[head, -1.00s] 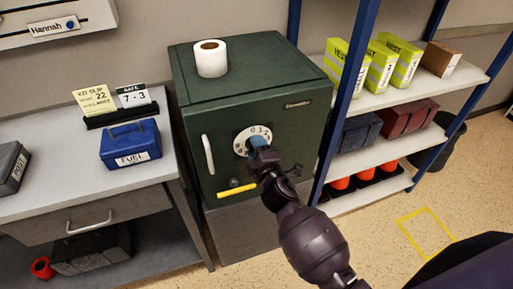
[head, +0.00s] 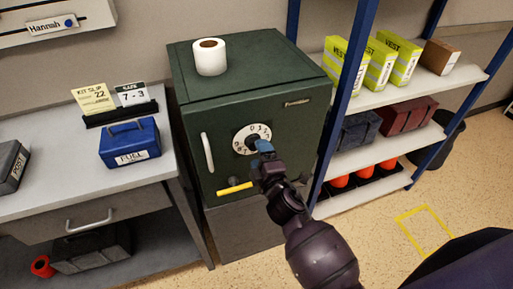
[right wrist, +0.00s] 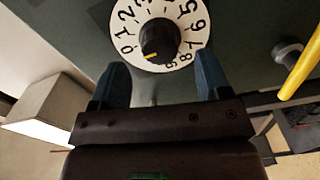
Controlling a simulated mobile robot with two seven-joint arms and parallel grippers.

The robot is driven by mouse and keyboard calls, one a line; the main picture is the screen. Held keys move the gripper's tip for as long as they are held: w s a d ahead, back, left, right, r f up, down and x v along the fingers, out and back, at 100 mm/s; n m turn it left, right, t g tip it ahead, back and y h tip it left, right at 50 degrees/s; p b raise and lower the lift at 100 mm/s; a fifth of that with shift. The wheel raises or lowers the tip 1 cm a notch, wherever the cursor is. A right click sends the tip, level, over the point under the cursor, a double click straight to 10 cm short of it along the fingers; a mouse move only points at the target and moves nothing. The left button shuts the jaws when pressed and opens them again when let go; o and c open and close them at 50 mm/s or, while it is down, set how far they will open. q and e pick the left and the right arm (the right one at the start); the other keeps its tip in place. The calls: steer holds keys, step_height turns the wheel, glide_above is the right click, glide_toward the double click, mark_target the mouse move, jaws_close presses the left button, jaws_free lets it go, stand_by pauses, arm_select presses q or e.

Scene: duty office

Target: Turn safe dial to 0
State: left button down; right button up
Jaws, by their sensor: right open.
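The dark green safe (head: 285,120) stands between the desk and the shelf. Its white numbered dial (head: 240,134) is on the front, and it also shows in the right wrist view (right wrist: 125,38). The black knob (right wrist: 158,38) at its centre has a yellow mark on its lower-left side, in the direction below the 0; the exact reading is unclear. My right gripper (head: 263,147) is open, just off the dial at its lower right. In the right wrist view its blue fingers (right wrist: 162,78) are apart and empty, with the knob beyond them. My left gripper is out of view.
The safe has a white upright handle (head: 208,153) and a yellow lever (head: 236,188) below the dial. A paper roll (head: 210,61) stands on top. A blue shelf post (head: 346,105) rises at the right.

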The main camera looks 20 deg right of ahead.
steer(key=s, duration=0.7)
steer(key=shift+d, duration=0.1)
stand_by(0.4)
steer(key=s+d+f+m+g, duration=0.3)
steer(key=s+d+f+m, duration=0.2)
steer(key=s+f+m, duration=0.2)
steer(key=s+d+f+m+g, duration=0.3)
steer(key=s+d+f+m, duration=0.2)
steer(key=s+f+m, duration=0.3)
steer(key=shift+s+d+g+h, duration=0.2)
steer(key=shift+s+g+h, duration=0.2)
steer(key=shift+s, duration=0.5)
